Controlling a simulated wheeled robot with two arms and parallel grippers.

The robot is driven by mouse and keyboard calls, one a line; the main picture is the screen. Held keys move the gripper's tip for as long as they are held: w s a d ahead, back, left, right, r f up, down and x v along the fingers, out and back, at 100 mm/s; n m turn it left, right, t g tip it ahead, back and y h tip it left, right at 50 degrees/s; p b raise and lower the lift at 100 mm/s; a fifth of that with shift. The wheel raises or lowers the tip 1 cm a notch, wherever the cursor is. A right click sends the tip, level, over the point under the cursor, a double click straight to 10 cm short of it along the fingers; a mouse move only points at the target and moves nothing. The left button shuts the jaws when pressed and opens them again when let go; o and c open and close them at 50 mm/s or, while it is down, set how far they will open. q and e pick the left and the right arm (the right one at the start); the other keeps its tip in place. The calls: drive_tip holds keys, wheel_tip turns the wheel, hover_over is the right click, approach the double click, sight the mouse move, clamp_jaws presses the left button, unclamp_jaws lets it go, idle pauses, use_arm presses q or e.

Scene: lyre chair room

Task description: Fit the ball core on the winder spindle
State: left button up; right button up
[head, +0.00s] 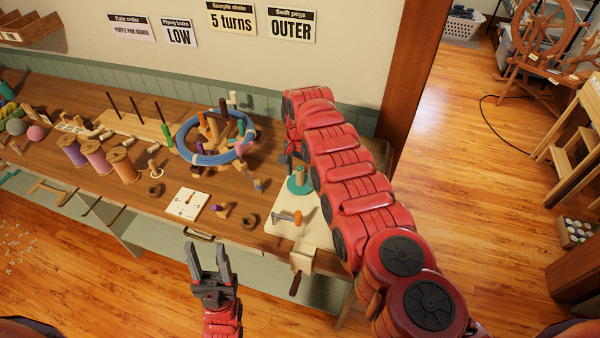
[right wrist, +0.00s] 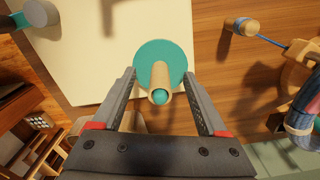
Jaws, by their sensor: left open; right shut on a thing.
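The ball core (head: 300,175), a pale wooden tube, stands upright over the teal disc (head: 298,189) of the winder, whose pale board (head: 306,235) is on the bench. In the right wrist view the core (right wrist: 159,78) is between the fingers of my right gripper (right wrist: 159,74), which is shut on it. A teal round (right wrist: 160,97) shows in the core's near end. The disc (right wrist: 178,54) spreads behind the core; the joint between them is hard to judge. My left gripper (head: 208,248) is open and empty, in front of the bench edge.
A crank with an orange grip (head: 289,217) lies in front of the disc. The blue yarn ring (head: 203,158) on its pegged holder is to the left. A white counter card (head: 187,204), wooden rings (head: 249,220) and large spools (head: 96,157) stand further left.

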drive_tip(key=o, duration=1.2)
drive_tip(key=shift+w+r, duration=0.1)
drive_tip(key=shift+r, duration=0.55)
wheel_tip(320, 180, up, 10)
drive_tip(key=shift+f+b, duration=0.1)
drive_tip(key=shift+b, duration=0.85)
wheel_tip(320, 180, up, 6)
drive_tip(key=p, duration=0.3)
drive_tip(key=shift+r, duration=0.2)
